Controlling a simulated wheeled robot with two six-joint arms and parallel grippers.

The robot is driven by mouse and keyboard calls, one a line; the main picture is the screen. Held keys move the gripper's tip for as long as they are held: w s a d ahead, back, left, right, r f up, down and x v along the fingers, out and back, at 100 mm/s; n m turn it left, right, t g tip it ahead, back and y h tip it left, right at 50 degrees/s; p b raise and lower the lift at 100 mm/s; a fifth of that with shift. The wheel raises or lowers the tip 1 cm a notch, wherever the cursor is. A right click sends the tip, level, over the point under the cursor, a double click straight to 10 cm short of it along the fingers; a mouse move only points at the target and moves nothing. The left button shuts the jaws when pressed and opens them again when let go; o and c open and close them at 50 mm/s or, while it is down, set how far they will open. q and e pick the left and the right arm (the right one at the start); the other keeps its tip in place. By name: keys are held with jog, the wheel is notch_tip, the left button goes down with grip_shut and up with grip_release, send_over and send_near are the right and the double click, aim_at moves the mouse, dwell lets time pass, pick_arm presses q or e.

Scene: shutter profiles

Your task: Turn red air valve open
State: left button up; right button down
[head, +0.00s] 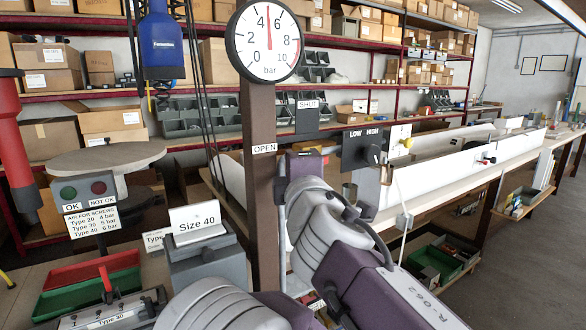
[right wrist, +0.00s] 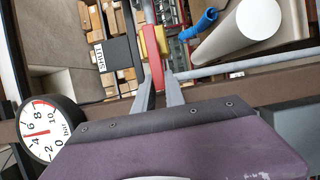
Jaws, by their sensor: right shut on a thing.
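The red air valve's handle (right wrist: 156,72) appears as a red bar between the two fingers of my right gripper (right wrist: 160,88) in the right wrist view. The gripper is shut on it. In the head view my right wrist hides the valve beside the brown post (head: 262,110). The SHUT label (head: 307,115) is right of the post, and the OPEN label (head: 264,148) is on it. The bar gauge (head: 263,41) on top has its red needle between 4 and 6. My left gripper is out of view.
A LOW/HIGH switch panel (head: 365,147) stands close to the right of my arm. A Size 40 block (head: 197,245), a panel with OK and NOT OK buttons (head: 84,192) and a green tray (head: 85,290) are at left. A blue tool (head: 160,42) hangs above.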

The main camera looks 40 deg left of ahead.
jog(key=c, duration=1.4)
grip_release()
jog(key=shift+f, duration=0.1)
jog(key=b+v, duration=0.3)
jog(key=v, duration=0.6)
